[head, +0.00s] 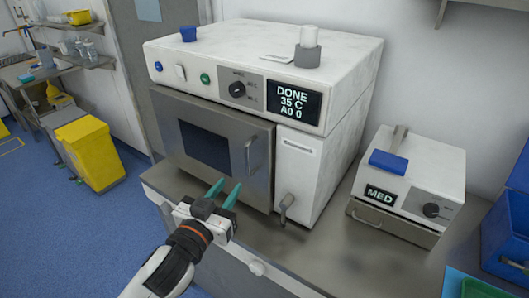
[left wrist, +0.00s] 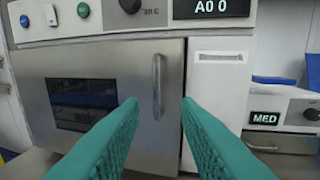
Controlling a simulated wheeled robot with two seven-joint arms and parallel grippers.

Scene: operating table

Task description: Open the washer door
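The washer (head: 310,165) is a white box on a steel counter, its display reading "DONE 35 C A0 0". Its steel door (head: 185,110) has a dark window and looks shut, with a vertical bar handle (head: 248,158) near its right edge. My left gripper (head: 226,188), with teal fingers, is open and empty in front of the door, below and left of the handle in the head view. In the left wrist view the handle (left wrist: 157,87) shows between and beyond the open fingertips (left wrist: 160,103), apart from them. My right gripper is not in view.
A smaller white unit (head: 415,170) marked "MED" with a blue item on top stands right of the washer. Blue bins (head: 507,235) are at the far right. A yellow bin (head: 90,150) stands on the floor at left. The counter front (head: 255,250) is mostly clear.

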